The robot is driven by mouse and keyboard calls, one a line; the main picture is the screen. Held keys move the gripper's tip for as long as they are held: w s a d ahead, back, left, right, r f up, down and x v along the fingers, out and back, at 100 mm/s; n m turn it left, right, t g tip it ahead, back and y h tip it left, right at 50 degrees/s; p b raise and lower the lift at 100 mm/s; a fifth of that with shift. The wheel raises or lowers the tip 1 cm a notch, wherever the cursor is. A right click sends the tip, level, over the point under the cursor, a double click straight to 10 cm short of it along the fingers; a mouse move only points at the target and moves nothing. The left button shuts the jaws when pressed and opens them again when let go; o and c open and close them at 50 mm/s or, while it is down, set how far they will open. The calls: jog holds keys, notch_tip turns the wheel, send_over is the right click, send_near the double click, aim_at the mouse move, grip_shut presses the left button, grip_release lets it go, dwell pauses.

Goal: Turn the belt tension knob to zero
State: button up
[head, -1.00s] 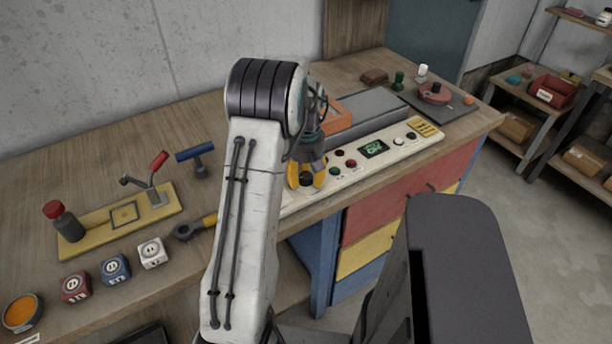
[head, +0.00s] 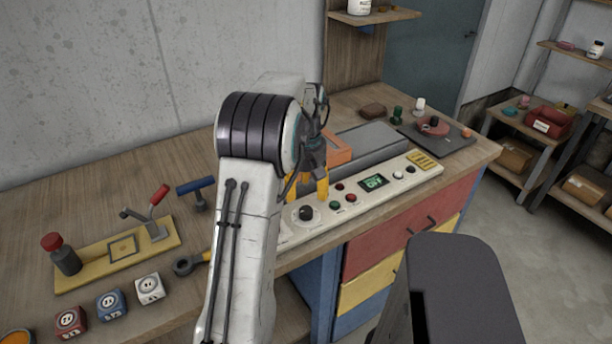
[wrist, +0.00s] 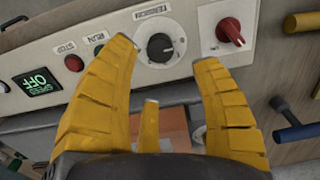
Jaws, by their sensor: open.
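The black round knob (head: 306,213) sits on a pale dial on the cream control panel (head: 405,181).
A red knob (wrist: 230,30) is beside the dial in the wrist view. Red and green buttons (head: 335,205) lie to the dial's right. A yellow-handled wrench, a yellow jig board (head: 100,268) and several dice-like blocks (head: 112,305) occupy the bench's left.

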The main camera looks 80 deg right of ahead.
aim_at(306, 210)
jog(key=shift+r, duration=2.35)
